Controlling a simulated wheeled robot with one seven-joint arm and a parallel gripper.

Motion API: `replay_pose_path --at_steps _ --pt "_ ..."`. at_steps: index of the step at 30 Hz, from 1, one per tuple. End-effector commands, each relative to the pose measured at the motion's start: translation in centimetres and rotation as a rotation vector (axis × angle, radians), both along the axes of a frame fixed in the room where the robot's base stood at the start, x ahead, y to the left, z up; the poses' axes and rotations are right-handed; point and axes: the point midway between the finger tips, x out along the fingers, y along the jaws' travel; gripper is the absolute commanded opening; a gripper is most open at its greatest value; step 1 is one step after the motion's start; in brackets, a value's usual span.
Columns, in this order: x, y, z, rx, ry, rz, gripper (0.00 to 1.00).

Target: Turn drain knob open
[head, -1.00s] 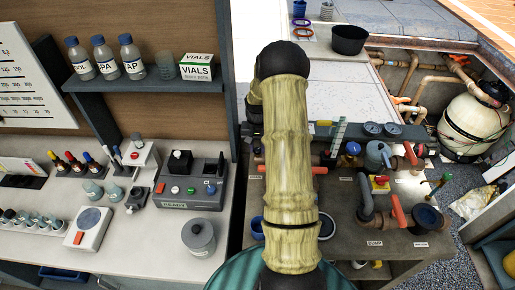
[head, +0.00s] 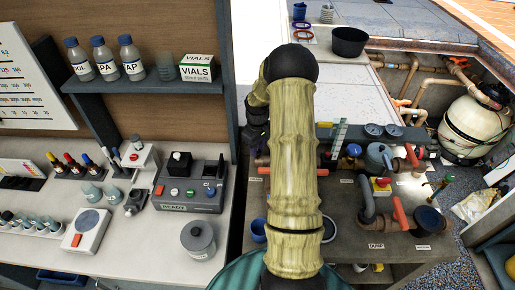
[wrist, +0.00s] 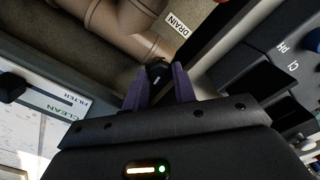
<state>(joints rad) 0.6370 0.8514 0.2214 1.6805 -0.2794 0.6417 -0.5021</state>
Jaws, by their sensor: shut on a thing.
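In the wrist view, my gripper (wrist: 160,85) has its two purple fingers on either side of a small black drain knob (wrist: 158,70) and is shut on it. The knob sits at a tan pipe (wrist: 120,28), beside a white label reading DRAIN (wrist: 178,22). The fingers cover the knob's sides, and its open or closed position cannot be told. In the head view, my arm hides the knob, and only a dark part of my gripper shows at the arm's left.
The pipe bench (head: 345,215) carries red-handled valves (head: 400,212) and gauges (head: 373,130). To the left, a grey counter (head: 145,235) holds a test device (head: 188,188) and bottles. In the wrist view, a dark panel marked PH and CL (wrist: 275,65) stands close at the right.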

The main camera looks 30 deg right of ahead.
Motion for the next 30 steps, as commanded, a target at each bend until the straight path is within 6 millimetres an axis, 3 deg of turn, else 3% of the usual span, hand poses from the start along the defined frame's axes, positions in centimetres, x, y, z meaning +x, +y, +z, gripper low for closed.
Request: replay_pose_path --at_steps 9,24,25,28,30 --pt "0.12 -0.06 0.17 -0.002 -0.004 0.147 0.04" --pt "0.15 -0.09 0.17 -0.003 -0.005 0.172 0.04" --pt "0.15 -0.09 0.17 -0.003 -0.005 0.172 0.31" --pt "0.12 -0.07 0.14 -0.002 -0.004 0.172 0.49" --pt "0.10 -0.06 0.11 -0.002 -0.003 0.172 0.49"
